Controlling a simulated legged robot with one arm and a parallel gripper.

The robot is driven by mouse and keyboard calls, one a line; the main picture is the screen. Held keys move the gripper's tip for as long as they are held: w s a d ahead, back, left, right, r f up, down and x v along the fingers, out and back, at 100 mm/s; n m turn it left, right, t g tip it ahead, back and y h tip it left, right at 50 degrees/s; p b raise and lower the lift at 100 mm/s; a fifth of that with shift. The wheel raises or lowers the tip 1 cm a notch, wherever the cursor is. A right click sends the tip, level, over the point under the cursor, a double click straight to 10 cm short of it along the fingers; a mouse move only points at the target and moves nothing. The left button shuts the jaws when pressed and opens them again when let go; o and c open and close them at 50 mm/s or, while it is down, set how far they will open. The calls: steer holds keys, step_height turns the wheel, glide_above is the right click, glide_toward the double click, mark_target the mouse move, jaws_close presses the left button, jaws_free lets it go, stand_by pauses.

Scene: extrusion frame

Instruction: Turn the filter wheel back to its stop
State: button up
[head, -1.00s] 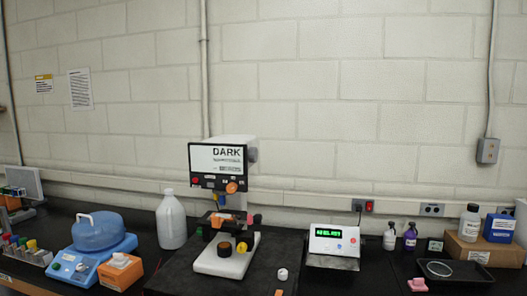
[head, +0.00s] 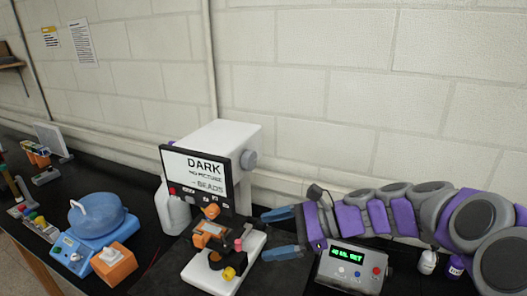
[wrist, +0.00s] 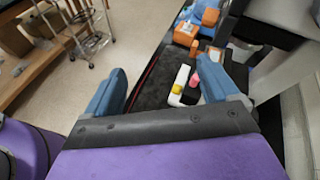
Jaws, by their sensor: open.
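The microscope (head: 222,140) stands upright in the head view, its screen (head: 200,175) reading "DARK", "NO PICTURE" and "BEADS". A grey round knob (head: 248,160) is on its right side, and an orange knob (head: 211,210) is below the screen. I cannot tell for sure which part is the filter wheel. A pink knob (head: 238,244) and a yellow knob (head: 228,273) sit lower. My gripper (head: 277,233) is open and empty, to the right of the microscope, its blue fingers pointing left towards it. In the wrist view, the pink knob (wrist: 194,78) shows between the open fingers (wrist: 163,80).
A readout box (head: 352,268) with green digits stands below my arm. A white jug (head: 172,212) is behind the microscope's left side. A blue bath (head: 95,222) and an orange box (head: 115,262) stand left. The wall is close behind.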

steer(key=w+d+r+m+t+y+p, duration=0.25)
steer(key=w+r+m, duration=0.25)
steer(key=w, duration=0.3)
steer(key=m+t+p, duration=0.2)
steer(key=m+t, duration=0.2)
glide_toward(253, 162)
steer(key=shift+g, duration=0.25)
steer(key=x, duration=0.5)
steer(key=shift+s+a+f, duration=0.1)
steer(key=shift+f, duration=0.15)
steer(key=shift+w+a+y, duration=0.2)
steer(key=shift+w+y, duration=0.05)
steer(key=shift+w, duration=0.1)
steer(key=shift+w+r, duration=0.2)
steer(key=shift+w, duration=0.2)
steer(key=shift+w+a, duration=0.2)
steer(key=shift+a, duration=0.05)
steer(key=a, duration=0.3)
steer(key=shift+a, duration=0.3)
steer(key=shift+w+d, duration=0.15)
steer(key=shift+d, duration=0.25)
steer(key=c, duration=1)
